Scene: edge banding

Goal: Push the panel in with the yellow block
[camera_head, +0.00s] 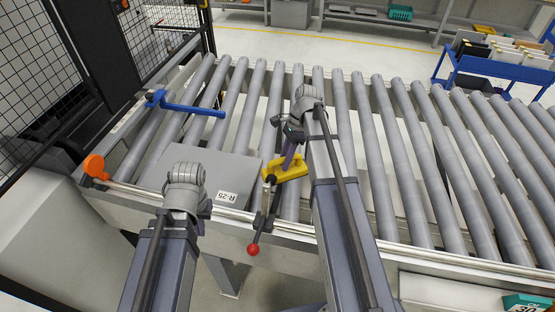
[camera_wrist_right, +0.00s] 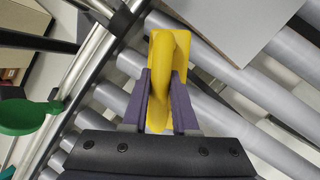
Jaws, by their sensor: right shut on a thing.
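The panel (camera_head: 205,168) is a flat grey board with an R-25 label, lying on the rollers at the left of the head view. Its corner also shows in the right wrist view (camera_wrist_right: 235,25). The yellow block (camera_head: 287,170) with a handle is just right of the panel, and I cannot tell whether they touch. My right gripper (camera_wrist_right: 160,100) is shut on the handle of the yellow block (camera_wrist_right: 168,60). My left arm stands in front of the panel's near edge; its fingers are hidden, so its jaw state cannot be made out.
A red-ball lever (camera_head: 253,249) sticks out at the conveyor's near rail, close to the block. A blue bar (camera_head: 190,107) and an orange knob (camera_head: 95,166) stand at the left. Bare rollers (camera_head: 400,150) extend right. A blue cart (camera_head: 495,68) stands behind.

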